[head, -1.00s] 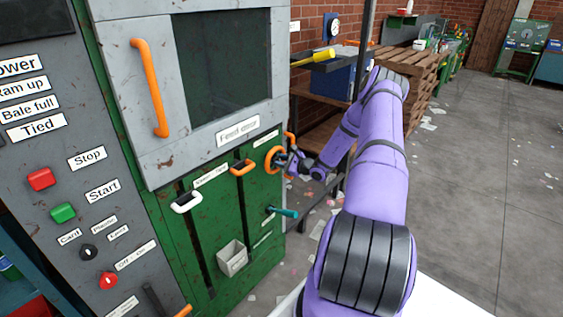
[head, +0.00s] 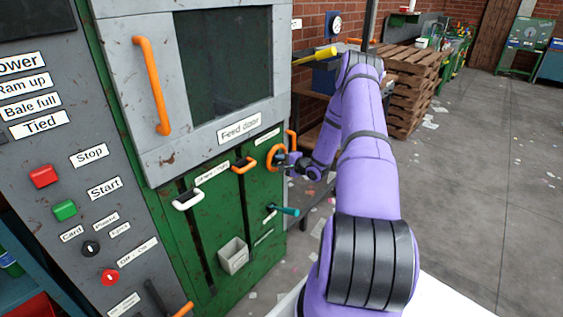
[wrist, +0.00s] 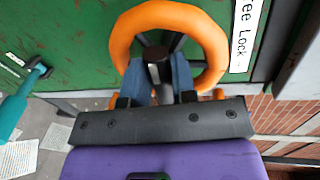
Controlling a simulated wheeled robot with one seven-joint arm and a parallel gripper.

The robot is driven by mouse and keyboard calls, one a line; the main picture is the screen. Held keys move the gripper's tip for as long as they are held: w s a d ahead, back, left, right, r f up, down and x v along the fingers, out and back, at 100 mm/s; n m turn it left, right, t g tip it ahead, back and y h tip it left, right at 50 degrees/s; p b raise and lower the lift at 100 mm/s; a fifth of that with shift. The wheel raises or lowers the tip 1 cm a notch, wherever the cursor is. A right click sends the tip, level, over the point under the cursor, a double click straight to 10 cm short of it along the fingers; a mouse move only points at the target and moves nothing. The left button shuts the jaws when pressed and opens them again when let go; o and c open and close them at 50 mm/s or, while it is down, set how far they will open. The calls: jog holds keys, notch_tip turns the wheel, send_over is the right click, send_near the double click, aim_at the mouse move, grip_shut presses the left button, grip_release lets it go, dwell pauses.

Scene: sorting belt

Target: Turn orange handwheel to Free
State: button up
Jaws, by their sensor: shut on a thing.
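The orange handwheel (head: 272,158) is on the right side of the green machine front, below the feed door. In the wrist view its orange rim (wrist: 218,50) fills the upper middle, around a dark hub. My gripper (head: 284,159) is at the wheel, and its blue fingers (wrist: 168,75) reach inside the ring, shut on the wheel's middle part. The fingers hide exactly what they grip. A white label (wrist: 245,35) to the right of the wheel reads "ree Lock", its start cut off. I cannot tell which mark the wheel points to.
A teal handle (head: 285,210) sticks out below the wheel and shows at the left in the wrist view (wrist: 15,105). Orange (head: 245,165) and white (head: 188,200) slot handles are to the left. Wooden pallets (head: 410,90) stand behind my arm; the floor to the right is open.

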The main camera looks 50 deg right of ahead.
jog(key=shift+s+a+f+n, duration=0.1)
jog(key=shift+f+n, duration=0.1)
jog(key=shift+n, duration=0.3)
jog(key=shift+h, duration=0.3)
jog(key=o, duration=0.6)
jog(key=s, duration=0.3)
jog(key=s+r, duration=0.1)
jog(key=s, duration=0.3)
jog(key=s+d+r, duration=0.1)
jog(key=s, duration=0.2)
jog(key=shift+s, duration=0.25)
